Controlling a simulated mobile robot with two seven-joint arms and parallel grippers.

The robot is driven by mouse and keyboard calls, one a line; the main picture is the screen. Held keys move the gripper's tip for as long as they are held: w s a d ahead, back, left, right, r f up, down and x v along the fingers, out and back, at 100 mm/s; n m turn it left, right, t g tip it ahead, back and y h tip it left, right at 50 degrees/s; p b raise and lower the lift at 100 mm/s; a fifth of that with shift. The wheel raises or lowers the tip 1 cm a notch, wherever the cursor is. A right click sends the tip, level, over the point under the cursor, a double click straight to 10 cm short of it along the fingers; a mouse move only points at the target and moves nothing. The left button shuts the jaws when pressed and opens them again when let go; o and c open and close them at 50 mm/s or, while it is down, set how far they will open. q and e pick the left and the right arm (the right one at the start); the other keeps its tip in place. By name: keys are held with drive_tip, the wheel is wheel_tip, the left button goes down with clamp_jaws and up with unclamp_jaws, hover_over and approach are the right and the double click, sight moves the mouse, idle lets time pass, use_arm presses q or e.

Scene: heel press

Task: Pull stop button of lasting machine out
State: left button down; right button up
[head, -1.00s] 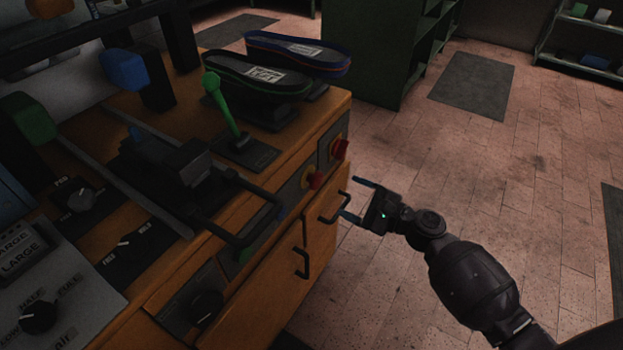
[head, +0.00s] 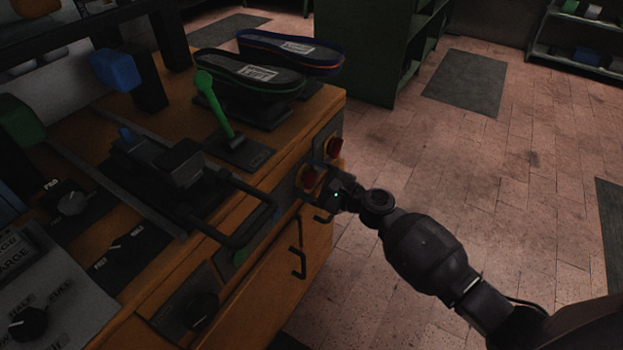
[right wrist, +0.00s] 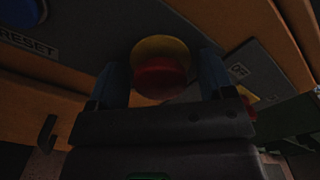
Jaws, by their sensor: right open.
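Two red stop buttons on yellow collars sit on the front panel of the orange bench: a nearer one (head: 308,178) and a farther one (head: 334,147). I cannot read which belongs to the lasting machine. My right gripper (head: 316,180) is open at the nearer button. In the right wrist view, the red button (right wrist: 158,80) with its yellow collar lies between the two spread fingers of the gripper (right wrist: 168,80). I cannot tell whether the fingers touch it. Part of the other red button (right wrist: 246,96) shows to the right. My left gripper is not in view.
A black handle bar (head: 245,232) juts out over the bench front, left of my gripper. Black drawer handles (head: 298,262) are below. A green lever (head: 214,105) and shoe soles (head: 250,74) stand on top.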

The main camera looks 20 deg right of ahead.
drive_tip(key=shift+c, duration=0.2)
drive_tip(key=c, duration=1.2)
drive_tip(key=shift+s+d, duration=0.35)
drive_tip(key=shift+s, duration=0.1)
drive_tip(key=shift+c, duration=0.2)
drive_tip(key=shift+f, duration=0.1)
drive_tip(key=o, duration=1.3)
drive_tip(key=shift+s, duration=0.1)
drive_tip(key=shift+d, duration=0.1)
drive_tip(key=v, duration=1)
drive_tip(key=shift+s+d, duration=0.25)
drive_tip(key=shift+s, duration=0.05)
